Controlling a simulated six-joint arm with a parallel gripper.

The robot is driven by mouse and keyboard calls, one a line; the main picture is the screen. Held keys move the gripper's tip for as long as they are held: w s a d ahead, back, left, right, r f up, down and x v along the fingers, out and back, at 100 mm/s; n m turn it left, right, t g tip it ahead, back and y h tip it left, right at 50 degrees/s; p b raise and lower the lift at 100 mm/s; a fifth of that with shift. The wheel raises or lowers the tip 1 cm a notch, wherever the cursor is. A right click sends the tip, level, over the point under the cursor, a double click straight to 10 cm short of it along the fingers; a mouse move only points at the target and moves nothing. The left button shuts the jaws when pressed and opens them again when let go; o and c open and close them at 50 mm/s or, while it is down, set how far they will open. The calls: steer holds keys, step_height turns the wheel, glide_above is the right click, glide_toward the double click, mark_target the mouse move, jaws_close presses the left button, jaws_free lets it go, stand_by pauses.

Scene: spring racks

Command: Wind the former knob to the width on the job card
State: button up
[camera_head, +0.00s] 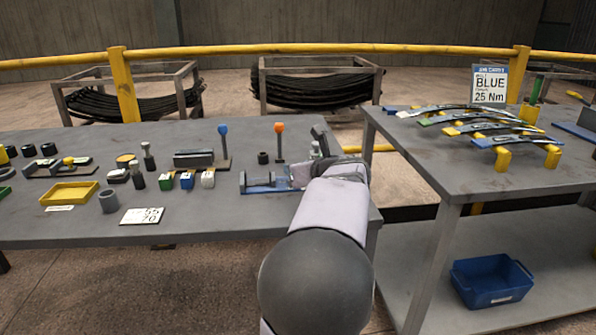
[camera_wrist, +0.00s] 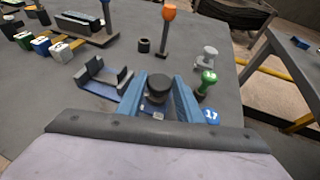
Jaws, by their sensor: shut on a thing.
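The former is a blue base with upright dark jaws (camera_head: 262,181), at the right end of the left table. In the wrist view its jaws (camera_wrist: 103,78) stand apart with a gap between them. Its dark round knob (camera_wrist: 158,88) sits between the blue fingers of my gripper (camera_wrist: 160,92), which is shut on it. In the head view my own arm hides most of the knob and fingers. The job card (camera_head: 489,85) stands behind the right table; its large lines read BLUE and 25 Nm. A white card (camera_head: 142,215) lies on the left table, reading about 55 and 70.
An orange-topped post (camera_head: 280,141) and a dark cup (camera_head: 263,158) stand behind the former. A green-topped stamp (camera_wrist: 207,80), a grey one (camera_wrist: 209,55) and a blue 17 tag (camera_wrist: 211,116) are close right of my fingers. A gap separates the tables.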

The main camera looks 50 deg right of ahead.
steer(key=shift+d+r+n+t+y+p, duration=0.1)
steer(key=shift+d+n+t+y+p, duration=0.1)
steer(key=shift+n+t+y+p, duration=0.45)
steer(key=shift+n+y, duration=0.25)
steer(key=o, duration=1)
steer(key=shift+a+f+g+b, duration=0.15)
steer(key=shift+f+g+b, duration=0.1)
steer(key=shift+b, duration=0.15)
